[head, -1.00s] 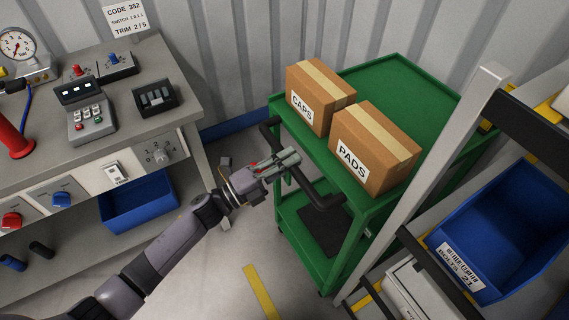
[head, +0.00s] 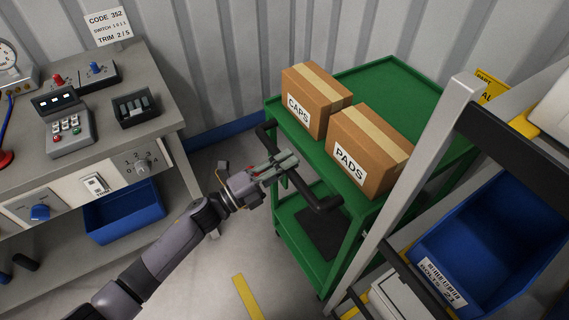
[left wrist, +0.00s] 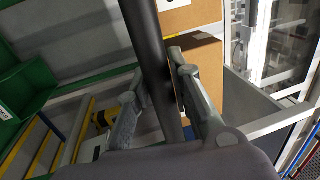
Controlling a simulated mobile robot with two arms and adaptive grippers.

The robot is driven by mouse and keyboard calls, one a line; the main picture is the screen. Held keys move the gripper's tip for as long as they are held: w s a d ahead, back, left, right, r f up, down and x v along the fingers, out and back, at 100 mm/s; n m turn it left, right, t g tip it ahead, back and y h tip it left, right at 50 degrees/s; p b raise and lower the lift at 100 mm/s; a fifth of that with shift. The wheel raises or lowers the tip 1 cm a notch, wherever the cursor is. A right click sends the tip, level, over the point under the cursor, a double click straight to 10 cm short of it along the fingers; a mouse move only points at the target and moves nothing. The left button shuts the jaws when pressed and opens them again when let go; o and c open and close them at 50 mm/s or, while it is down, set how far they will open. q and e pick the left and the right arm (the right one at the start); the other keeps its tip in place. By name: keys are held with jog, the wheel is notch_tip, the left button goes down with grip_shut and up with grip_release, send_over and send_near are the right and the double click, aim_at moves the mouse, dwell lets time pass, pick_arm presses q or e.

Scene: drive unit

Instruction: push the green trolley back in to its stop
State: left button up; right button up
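The green trolley (head: 385,85) stands right of centre in the head view, near the corrugated wall. Two cardboard boxes sit on its top, CAPS (head: 317,98) and PADS (head: 368,150). Its dark handle bar (head: 318,203) runs along the near left end. My left gripper (head: 285,163) is at this handle. In the left wrist view the dark bar (left wrist: 146,40) passes between the two fingers (left wrist: 160,85), which look closed against it from both sides. My right gripper is not in view. Any stop for the trolley cannot be made out.
A grey bench (head: 150,90) with control boxes stands at the left, a blue bin (head: 125,212) below it. A rack with a pale post (head: 400,195) and a blue bin (head: 490,240) stands close on the trolley's right. Floor with a yellow line (head: 247,297) shows between.

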pick_arm(q)
jog(key=shift+o, duration=1.4)
jog(key=shift+w+d, duration=0.1)
jog(key=shift+d, duration=0.15)
jog(key=shift+o, duration=0.7)
jog(key=shift+a, duration=0.1)
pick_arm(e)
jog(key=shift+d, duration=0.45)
pick_arm(q)
jog(key=shift+a, duration=0.1)
jog(key=v, duration=1.2)
